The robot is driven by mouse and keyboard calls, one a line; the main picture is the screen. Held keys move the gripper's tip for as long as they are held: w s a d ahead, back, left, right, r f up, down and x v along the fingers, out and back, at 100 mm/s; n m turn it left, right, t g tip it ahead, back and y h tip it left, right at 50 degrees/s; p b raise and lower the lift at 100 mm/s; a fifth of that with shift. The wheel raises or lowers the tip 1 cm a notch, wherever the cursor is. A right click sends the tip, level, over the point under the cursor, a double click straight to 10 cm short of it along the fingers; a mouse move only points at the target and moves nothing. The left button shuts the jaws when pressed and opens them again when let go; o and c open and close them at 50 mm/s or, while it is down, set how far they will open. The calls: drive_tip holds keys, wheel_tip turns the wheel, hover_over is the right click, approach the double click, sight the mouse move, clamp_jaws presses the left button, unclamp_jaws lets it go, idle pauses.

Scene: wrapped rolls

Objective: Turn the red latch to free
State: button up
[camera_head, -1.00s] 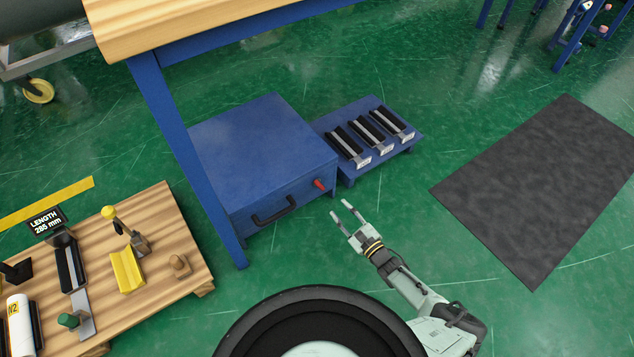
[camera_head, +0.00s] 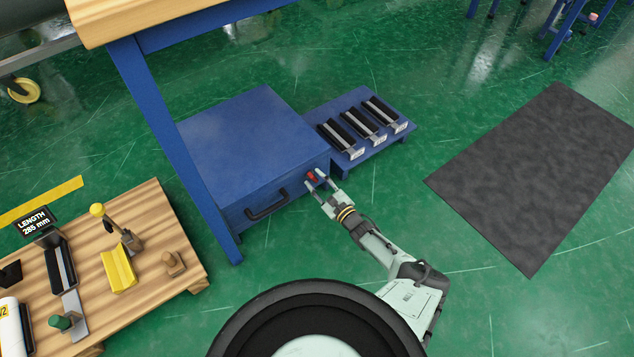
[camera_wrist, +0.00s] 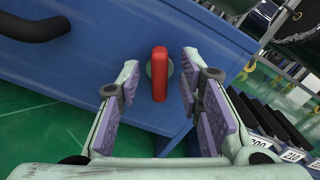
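The red latch (camera_head: 312,175) sits on the front face of the blue cabinet (camera_head: 240,140), near its right end. In the wrist view the red latch (camera_wrist: 159,74) is an elongated bar on a round grey base, standing nearly upright in the picture. My gripper (camera_head: 316,182) is at the cabinet front. In the wrist view my gripper (camera_wrist: 158,85) is open, one finger on each side of the latch, with a visible gap on both sides. Neither finger appears to touch it.
A black handle (camera_head: 267,205) is on the cabinet front, left of the latch. A low blue rack (camera_head: 338,165) with several black cradles stands right of the cabinet. A blue table leg (camera_head: 180,150) stands at the cabinet's left. Green floor is clear toward the dark mat (camera_head: 540,175).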

drive_tip(key=shift+c, duration=0.3)
clamp_jaws()
idle(0.4)
drive_tip(key=n, duration=0.6)
drive_tip(key=shift+s+a+f+n, duration=0.15)
drive_tip(key=shift+n, duration=0.15)
drive_tip(key=n+p, duration=0.1)
drive_tip(key=n, duration=0.5)
drive_tip(key=shift+f, duration=0.2)
drive_tip(key=shift+o, duration=0.3)
unclamp_jaws()
